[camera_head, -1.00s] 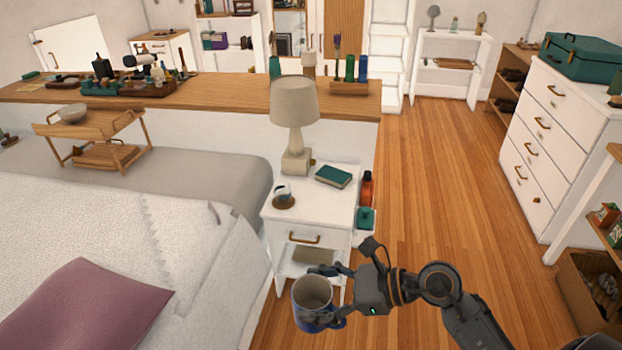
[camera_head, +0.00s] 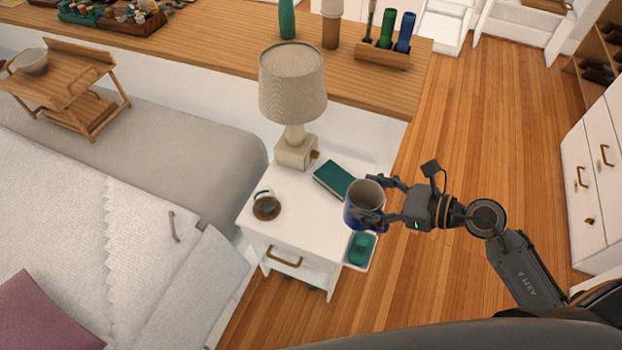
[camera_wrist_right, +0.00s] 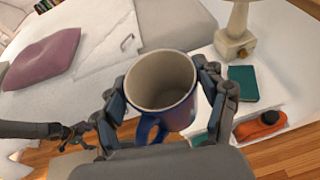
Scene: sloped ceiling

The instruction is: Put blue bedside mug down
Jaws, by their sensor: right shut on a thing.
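The blue mug (camera_head: 364,207) is upright, with a pale inside, in my right gripper (camera_head: 388,203). The right gripper is shut around its sides and holds it over the right edge of the white nightstand (camera_head: 300,222). In the right wrist view the mug (camera_wrist_right: 161,88) sits between both fingers (camera_wrist_right: 165,95), its handle towards the palm. Whether its base touches anything is hidden. My left gripper (camera_wrist_right: 82,130) appears only small and dark at the left of the right wrist view; its jaw state is unclear.
On the nightstand stand a lamp (camera_head: 293,85), a teal book (camera_head: 333,180) and a small glass cup on a brown coaster (camera_head: 266,208). A teal item (camera_head: 362,246) sits in a side tray. An orange bottle (camera_wrist_right: 258,125) lies near the mug. The nightstand's front middle is bare.

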